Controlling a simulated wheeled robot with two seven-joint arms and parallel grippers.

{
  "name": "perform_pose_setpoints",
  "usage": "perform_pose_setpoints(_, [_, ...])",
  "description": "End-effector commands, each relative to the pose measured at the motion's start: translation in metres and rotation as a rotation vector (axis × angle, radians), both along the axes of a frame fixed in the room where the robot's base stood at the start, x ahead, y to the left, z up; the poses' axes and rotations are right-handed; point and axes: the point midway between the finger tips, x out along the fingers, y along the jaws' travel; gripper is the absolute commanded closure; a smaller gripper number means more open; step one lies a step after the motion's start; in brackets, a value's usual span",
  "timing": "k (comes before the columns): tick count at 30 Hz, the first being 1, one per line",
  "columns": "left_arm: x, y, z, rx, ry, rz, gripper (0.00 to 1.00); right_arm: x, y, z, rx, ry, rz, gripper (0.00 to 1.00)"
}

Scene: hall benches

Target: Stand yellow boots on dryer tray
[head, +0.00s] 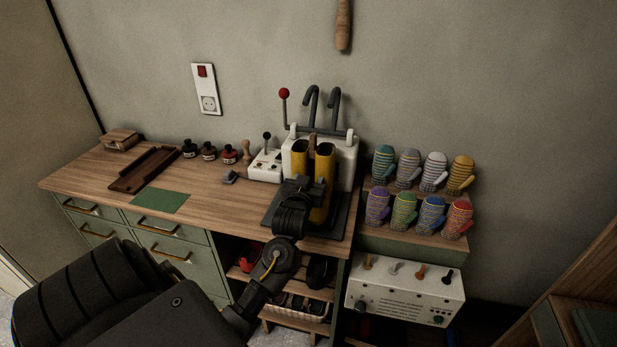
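Two tall yellow boots (322,207) stand upright side by side at the dryer, with dark openings at the top. They appear to be on the dark dryer tray (338,228), though my arm hides much of their lower part. The white dryer (345,160) with two curved grey pipes stands right behind them. My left gripper (305,183) is in front of the boots, at about mid-height, and overlaps them in the picture. Its fingertips are hard to make out, so I cannot tell whether it touches or grips a boot. My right gripper is out of view.
Several coloured mittens (404,205) stand on a stepped rack at the right, above a white control box (405,290). Ink bottles (208,151), a brown tray (145,169) and a green mat (160,201) are on the bench's left. Shelves below hold dark and red items.

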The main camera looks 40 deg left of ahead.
Motion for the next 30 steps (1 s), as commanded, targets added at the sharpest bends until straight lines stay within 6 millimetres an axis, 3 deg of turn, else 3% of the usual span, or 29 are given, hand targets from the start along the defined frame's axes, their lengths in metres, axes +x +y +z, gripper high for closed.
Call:
perform_pose_setpoints(18, [-0.093, -0.052, -0.001, -0.001, 0.000, 0.000, 0.53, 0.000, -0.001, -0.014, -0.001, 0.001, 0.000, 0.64])
perform_pose_setpoints(30, [-0.105, -0.058, 0.001, 0.001, 0.000, 0.000, 0.53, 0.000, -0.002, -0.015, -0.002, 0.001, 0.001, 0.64])
